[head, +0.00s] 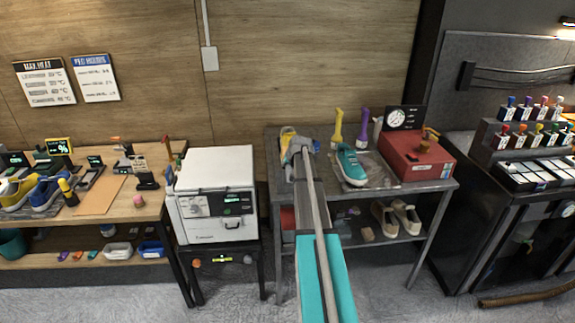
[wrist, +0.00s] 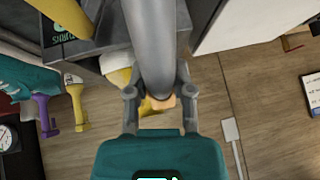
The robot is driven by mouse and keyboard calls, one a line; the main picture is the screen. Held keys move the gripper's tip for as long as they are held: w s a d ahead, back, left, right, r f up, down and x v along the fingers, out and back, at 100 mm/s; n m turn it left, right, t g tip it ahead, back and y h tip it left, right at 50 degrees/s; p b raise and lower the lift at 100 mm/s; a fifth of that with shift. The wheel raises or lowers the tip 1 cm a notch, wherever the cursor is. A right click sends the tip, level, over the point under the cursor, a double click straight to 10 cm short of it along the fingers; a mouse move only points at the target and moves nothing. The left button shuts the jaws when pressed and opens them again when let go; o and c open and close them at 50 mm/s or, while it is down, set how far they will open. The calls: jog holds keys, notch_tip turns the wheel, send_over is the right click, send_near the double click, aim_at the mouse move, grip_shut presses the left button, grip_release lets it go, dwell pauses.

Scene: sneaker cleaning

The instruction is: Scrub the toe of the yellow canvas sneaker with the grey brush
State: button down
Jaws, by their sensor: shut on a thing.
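My gripper (wrist: 158,98) is shut on the grey brush (wrist: 150,35), whose thick grey handle runs up the wrist view from between the fingers. A small tan part shows at the fingertips; I cannot tell whether it belongs to the brush. In the head view my gripper (head: 300,148) is over the left end of the metal table. A yellow and white thing (wrist: 118,75) shows beyond the fingers, partly hidden; I cannot tell whether it is a sneaker or whether it touches the brush. A yellow sneaker (head: 14,190) sits on the left bench beside a blue one.
A teal sneaker (head: 350,165), a yellow brush (head: 337,130), a purple brush (head: 362,128) and a red box (head: 415,160) stand on the metal table (head: 437,185). A white machine (head: 215,190) stands to its left.

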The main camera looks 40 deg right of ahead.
jog(key=shift+s+a+r+p, duration=0.1)
jog(key=shift+s+r+p, duration=0.1)
jog(key=shift+r+p, duration=0.6)
jog(key=shift+s+a+r+p, duration=0.1)
jog(key=shift+s+r+p, duration=0.05)
jog(key=shift+r+p, duration=0.65)
jog(key=shift+s+a+r+p, duration=0.1)
jog(key=shift+s+r+p, duration=0.1)
jog(key=shift+r+p, duration=0.6)
jog(key=shift+r, duration=0.15)
jog(key=shift+s+a+r+p, duration=0.1)
jog(key=shift+s+r+p, duration=0.05)
jog(key=shift+r+p, duration=0.6)
jog(key=shift+s+a+r+p, duration=0.1)
jog(key=shift+s+r+p, duration=0.05)
jog(key=shift+r+p, duration=0.5)
jog(key=shift+f, duration=0.15)
